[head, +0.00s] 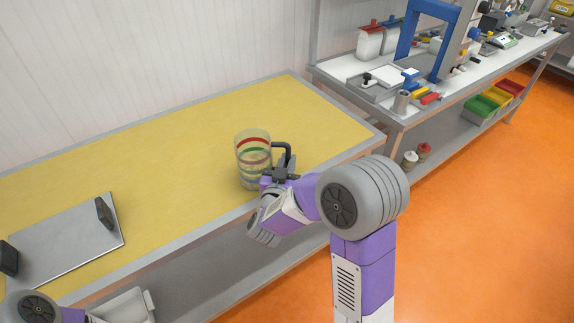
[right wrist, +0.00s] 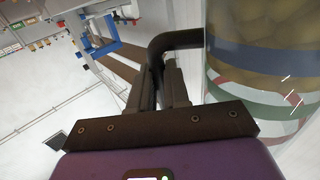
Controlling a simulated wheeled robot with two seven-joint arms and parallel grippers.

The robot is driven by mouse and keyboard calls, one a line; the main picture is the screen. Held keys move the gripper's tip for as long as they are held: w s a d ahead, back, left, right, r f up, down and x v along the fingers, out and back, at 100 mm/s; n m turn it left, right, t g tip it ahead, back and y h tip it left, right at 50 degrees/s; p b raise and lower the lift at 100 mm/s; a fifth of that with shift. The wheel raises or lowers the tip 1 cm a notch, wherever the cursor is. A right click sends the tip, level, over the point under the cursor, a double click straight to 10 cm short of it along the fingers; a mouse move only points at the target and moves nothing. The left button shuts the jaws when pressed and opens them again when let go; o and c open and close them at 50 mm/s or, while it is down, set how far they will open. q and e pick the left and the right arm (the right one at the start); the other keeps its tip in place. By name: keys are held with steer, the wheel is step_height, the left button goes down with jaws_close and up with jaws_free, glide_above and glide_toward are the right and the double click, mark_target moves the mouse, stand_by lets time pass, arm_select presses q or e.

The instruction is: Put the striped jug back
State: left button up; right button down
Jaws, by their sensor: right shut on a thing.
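The striped jug (head: 253,158) is clear with red, green and other coloured bands and a black handle. It is upright at the front right part of the yellow table in the head view; I cannot tell whether its base touches the table. My right gripper (head: 283,168) is shut on the jug's black handle, on the jug's right side. In the right wrist view the fingers (right wrist: 161,85) close on the handle, and the jug (right wrist: 265,75) fills the right side. My left gripper cannot be made out; only part of my left arm shows at the bottom left.
The yellow table (head: 180,135) is mostly clear. A grey board (head: 65,240) with black handles lies at its left. A workbench (head: 345,85) with tools and containers stands at the right. Coloured bins (head: 490,98) are on its lower shelf.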

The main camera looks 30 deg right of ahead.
steer(key=shift+r, duration=0.1)
steer(key=c, duration=1)
jaws_free()
steer(key=shift+s+a+f, duration=0.1)
steer(key=shift+f, duration=0.1)
